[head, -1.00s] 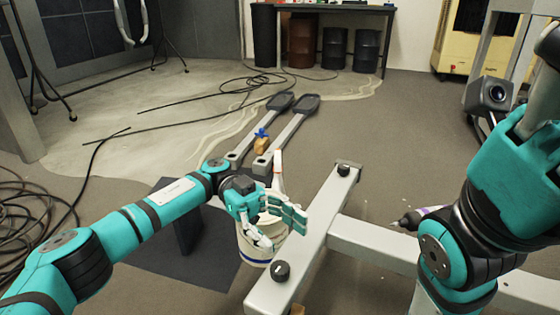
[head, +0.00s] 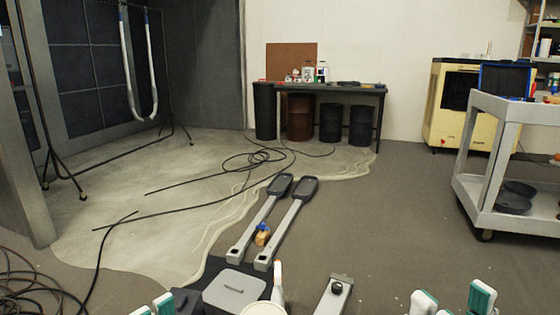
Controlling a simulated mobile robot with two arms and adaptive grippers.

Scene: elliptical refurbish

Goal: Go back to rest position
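Only the teal and white fingertips of my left gripper (head: 153,305) show at the bottom edge; the rest is cut off. The fingertips of my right gripper (head: 452,300) show at the bottom right, spread apart with nothing seen between them. Two long grey arms with dark foot pedals (head: 290,222) lie on the floor ahead, apart from both grippers. A grey metal frame (head: 333,297) with a black knob on top shows at the bottom centre, mostly out of view.
A grey panel with a handle (head: 237,290) lies at the bottom, beside a white upright handle (head: 278,283). A small yellow-brown item with a blue part (head: 262,235) is between the pedal arms. Cables (head: 100,250) run over the left floor. A grey cart (head: 480,158) stands right.

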